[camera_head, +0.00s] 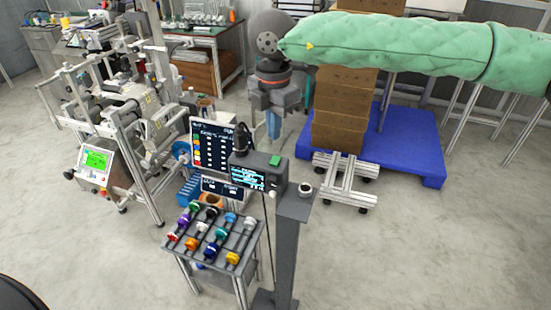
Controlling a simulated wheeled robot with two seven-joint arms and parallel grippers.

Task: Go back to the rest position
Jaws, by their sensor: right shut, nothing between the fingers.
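My right arm, in a green quilted sleeve, comes in from the right edge at the top and ends in a grey wrist. My right gripper (273,127) hangs from this wrist, pointing down, shut and empty. It appears above and behind the small stand in the picture, clear of the reels. Several coloured reels (191,243) lie in rows on a grey rack table (252,240). My left gripper is out of view.
A sign board (210,145) and a display box (258,172) stand behind the rack, beside a grey post (286,250). A large machine (120,110) is at left. The floor at right front is clear.

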